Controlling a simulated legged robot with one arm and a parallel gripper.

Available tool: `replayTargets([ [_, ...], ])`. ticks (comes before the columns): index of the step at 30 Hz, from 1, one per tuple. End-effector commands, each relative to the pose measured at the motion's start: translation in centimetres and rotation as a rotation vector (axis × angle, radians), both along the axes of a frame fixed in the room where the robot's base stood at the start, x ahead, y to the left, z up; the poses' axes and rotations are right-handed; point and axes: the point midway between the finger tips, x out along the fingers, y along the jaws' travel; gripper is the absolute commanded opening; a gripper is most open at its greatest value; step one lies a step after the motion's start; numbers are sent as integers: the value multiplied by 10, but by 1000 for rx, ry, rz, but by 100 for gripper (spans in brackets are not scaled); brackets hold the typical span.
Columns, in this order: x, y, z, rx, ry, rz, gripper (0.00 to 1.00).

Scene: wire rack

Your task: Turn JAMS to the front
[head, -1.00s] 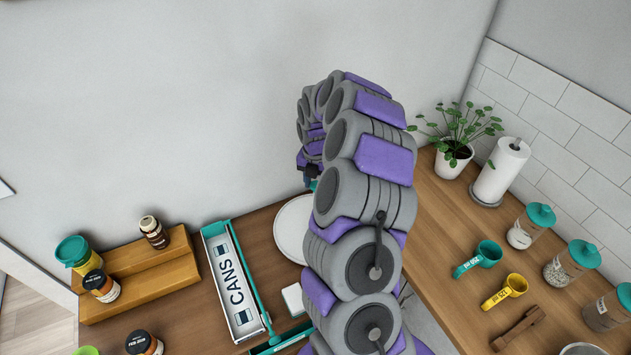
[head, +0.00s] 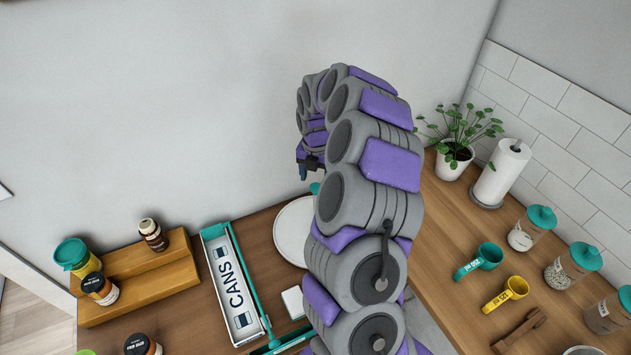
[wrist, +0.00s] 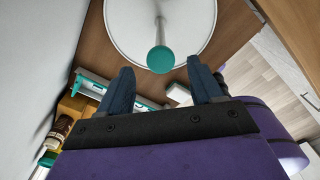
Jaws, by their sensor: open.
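A long white panel with the word CANS (head: 240,302) lies in a teal frame on the wooden counter. No JAMS lettering is readable in either view. A round white disc (head: 287,233) is right of the panel, partly hidden by my arm. In the wrist view the disc (wrist: 190,22) has a post with a teal knob (wrist: 160,59) on top. My gripper (head: 303,172) is near the knob in the head view, small and partly hidden. In the wrist view my gripper (wrist: 162,66) is open, with the knob between its fingertips in the picture; contact cannot be told.
A wooden stepped stand (head: 150,284) with several jars is at the left. A small white block (head: 293,302) lies beside the panel. The right counter holds a plant (head: 455,150), paper roll (head: 502,173), measuring cups (head: 480,262) and jars. The wall (head: 150,100) is close behind.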

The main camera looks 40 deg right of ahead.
Motion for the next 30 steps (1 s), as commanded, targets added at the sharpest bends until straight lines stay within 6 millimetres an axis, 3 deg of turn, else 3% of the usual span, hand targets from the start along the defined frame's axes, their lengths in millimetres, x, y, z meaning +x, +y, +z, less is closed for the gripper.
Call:
replayTargets([
  [3,2,-1,30,-3,-10,-2,65],
  [12,4,-3,95,-3,-10,-2,65],
  [18,3,-4,127,-2,-9,-3,65],
  [30,2,-3,140,1,-3,0,65],
])
